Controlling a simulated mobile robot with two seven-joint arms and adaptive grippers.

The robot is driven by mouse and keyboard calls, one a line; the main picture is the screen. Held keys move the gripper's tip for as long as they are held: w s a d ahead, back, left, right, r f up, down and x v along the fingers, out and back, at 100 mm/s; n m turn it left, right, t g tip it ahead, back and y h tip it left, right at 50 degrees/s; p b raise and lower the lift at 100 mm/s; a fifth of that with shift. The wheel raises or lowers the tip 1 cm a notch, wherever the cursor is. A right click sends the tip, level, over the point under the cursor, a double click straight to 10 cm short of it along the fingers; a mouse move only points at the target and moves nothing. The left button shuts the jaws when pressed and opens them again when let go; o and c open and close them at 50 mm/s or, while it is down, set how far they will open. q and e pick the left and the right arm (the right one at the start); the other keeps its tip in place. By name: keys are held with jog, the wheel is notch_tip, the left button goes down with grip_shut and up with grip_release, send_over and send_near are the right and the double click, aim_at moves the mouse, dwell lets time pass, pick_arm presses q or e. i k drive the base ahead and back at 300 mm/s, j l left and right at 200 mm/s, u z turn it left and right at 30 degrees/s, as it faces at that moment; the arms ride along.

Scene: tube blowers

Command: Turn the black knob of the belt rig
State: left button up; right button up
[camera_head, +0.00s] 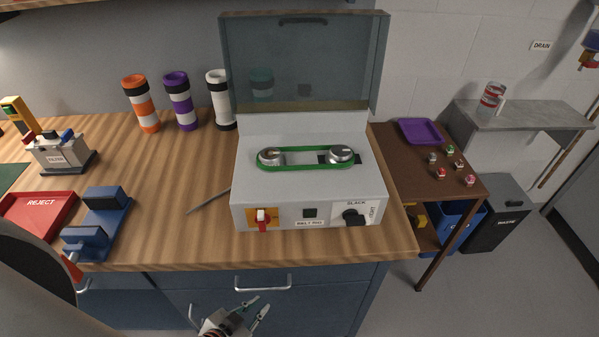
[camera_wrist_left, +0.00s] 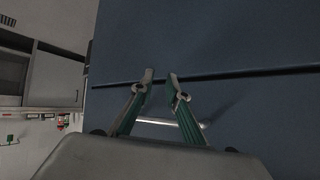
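The belt rig (camera_head: 300,185) is a light grey box on the wooden bench, with its clear lid (camera_head: 305,60) raised. The black knob (camera_head: 354,217) is at the right of its front face, by a plate marked SLACK. A green belt (camera_head: 303,168) runs round two pulleys on top. A red handle (camera_head: 262,222) on a yellow plate is at the front left. My left gripper (camera_head: 256,306) is below and in front of the bench edge, open and empty, well apart from the knob. The left wrist view shows its two fingertips (camera_wrist_left: 161,77) apart before the blue cabinet front. My right gripper is not in view.
A grey tool (camera_head: 208,201) lies left of the rig. A blue stand (camera_head: 100,222) and a red REJECT tray (camera_head: 38,212) are further left. Striped tubes (camera_head: 181,103) stand behind. A drawer handle (camera_head: 263,283) juts out near my left gripper. The bench strip before the rig is clear.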

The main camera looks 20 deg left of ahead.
aim_at(352, 218)
jog(key=k+l, duration=0.2)
jog(key=l, duration=0.2)
jog(key=k+l+z, duration=0.15)
jog(key=l, duration=0.2)
jog(key=k+l, duration=0.2)
jog(key=l, duration=0.2)
jog(key=k+l+z, duration=0.15)
jog(key=l, duration=0.25)
